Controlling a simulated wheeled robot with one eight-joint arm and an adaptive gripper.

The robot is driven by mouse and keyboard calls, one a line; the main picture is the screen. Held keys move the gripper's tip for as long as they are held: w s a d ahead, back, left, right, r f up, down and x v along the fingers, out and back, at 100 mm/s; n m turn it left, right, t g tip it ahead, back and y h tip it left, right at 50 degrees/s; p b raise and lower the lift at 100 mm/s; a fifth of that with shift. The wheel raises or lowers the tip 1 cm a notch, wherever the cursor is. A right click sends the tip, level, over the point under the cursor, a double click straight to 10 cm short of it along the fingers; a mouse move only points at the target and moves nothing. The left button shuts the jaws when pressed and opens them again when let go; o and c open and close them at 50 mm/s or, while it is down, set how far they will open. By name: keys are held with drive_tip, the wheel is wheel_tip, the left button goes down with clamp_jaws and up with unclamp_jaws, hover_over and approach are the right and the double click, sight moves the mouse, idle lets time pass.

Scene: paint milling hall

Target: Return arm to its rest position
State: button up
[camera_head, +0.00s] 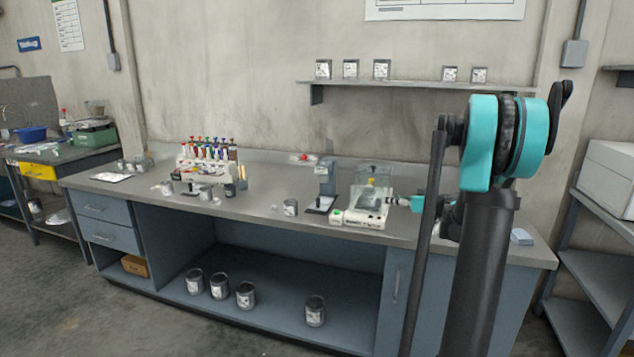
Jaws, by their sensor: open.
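My arm rises at the right of the head view, with a large teal joint (503,142) at its top. The arm's far end reaches back behind the dark upright link. My gripper (393,201) shows small at the right side of the white balance with a clear draft shield (362,216), over the bench. It is open, and I see nothing held in it. Its fingertips are too small to tell whether they touch the balance. Part of the wrist is hidden behind my own arm.
Several cans stand on the lower shelf. A wall shelf (400,84) holds more cans. A grey rack (605,270) stands at the right. Floor at front left is clear.

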drive_tip(key=s+a+f+m+g+h, duration=0.1)
drive_tip(key=s+a+f+g+h, duration=0.15)
drive_tip(key=s+a+f, duration=0.6)
drive_tip(key=s+a+f+m+g+h, duration=0.1)
drive_tip(key=s+a+g, duration=0.3)
drive_tip(key=s, duration=0.9)
drive_tip(key=s+d+f+m+g+h, duration=0.1)
drive_tip(key=s+f, duration=0.3)
drive_tip(key=s, duration=0.6)
drive_tip(key=s+d+f+m+g+h, duration=0.1)
drive_tip(key=s+d+f+m+h, duration=0.1)
drive_tip(key=s, duration=0.7)
wheel_tip(320, 180, down, 3)
drive_tip(key=shift+s+d+f+h, duration=0.1)
drive_tip(key=shift+s+d+h, duration=0.4)
drive_tip(key=shift+h, duration=0.45)
drive_tip(key=shift+w, duration=0.15)
